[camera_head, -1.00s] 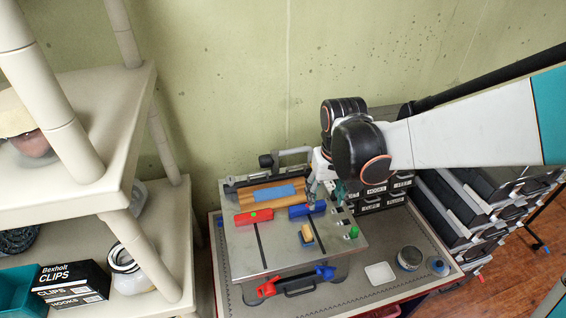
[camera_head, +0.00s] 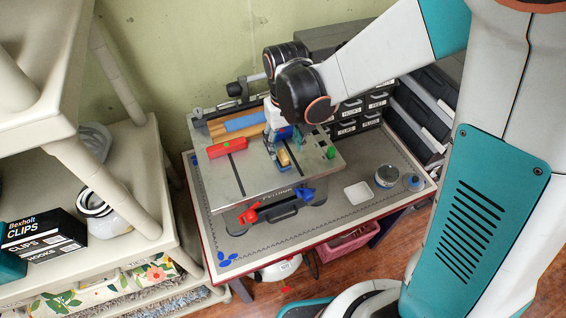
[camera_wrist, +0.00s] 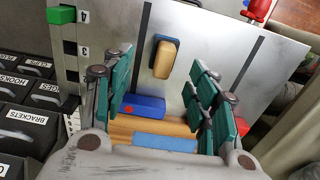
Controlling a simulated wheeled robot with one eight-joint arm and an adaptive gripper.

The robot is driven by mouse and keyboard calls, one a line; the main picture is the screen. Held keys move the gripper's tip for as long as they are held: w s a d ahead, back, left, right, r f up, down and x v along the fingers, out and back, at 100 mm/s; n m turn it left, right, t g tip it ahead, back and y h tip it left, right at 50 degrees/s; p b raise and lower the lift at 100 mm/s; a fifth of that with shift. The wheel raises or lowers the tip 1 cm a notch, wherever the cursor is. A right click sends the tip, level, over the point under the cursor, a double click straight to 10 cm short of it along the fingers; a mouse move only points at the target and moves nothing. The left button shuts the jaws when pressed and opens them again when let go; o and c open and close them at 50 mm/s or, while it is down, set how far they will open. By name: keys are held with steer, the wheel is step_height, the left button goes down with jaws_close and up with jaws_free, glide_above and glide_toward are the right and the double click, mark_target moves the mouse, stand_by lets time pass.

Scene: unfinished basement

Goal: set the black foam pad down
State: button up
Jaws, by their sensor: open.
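I cannot make out a separate black foam pad. The nearest match is a small tan-topped block with a dark blue-black base (camera_wrist: 163,58), lying on the grey metal plate (camera_wrist: 205,30). This block also shows in the head view (camera_head: 284,158), just in front of my gripper (camera_head: 279,152). In the wrist view my gripper (camera_wrist: 163,88) is open, its green-padded fingers wide apart with nothing held between them. The block lies beyond and between the fingers, apart from them. A blue block with a red spot (camera_wrist: 148,105) lies nearer the wrist.
A red block (camera_head: 227,148) lies left on the plate.

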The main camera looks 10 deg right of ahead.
mark_target(283, 154)
steer(key=f+b, duration=0.1)
steer(key=f, duration=0.1)
steer(key=f+b, duration=0.2)
steer(key=f, duration=0.1)
steer(key=shift+s+a+f, duration=0.1)
steer(key=shift+a+f, duration=0.05)
steer(key=shift+a, duration=0.05)
steer(key=c, duration=1)
steer(key=shift+c, duration=0.2)
steer(key=shift+r, duration=0.25)
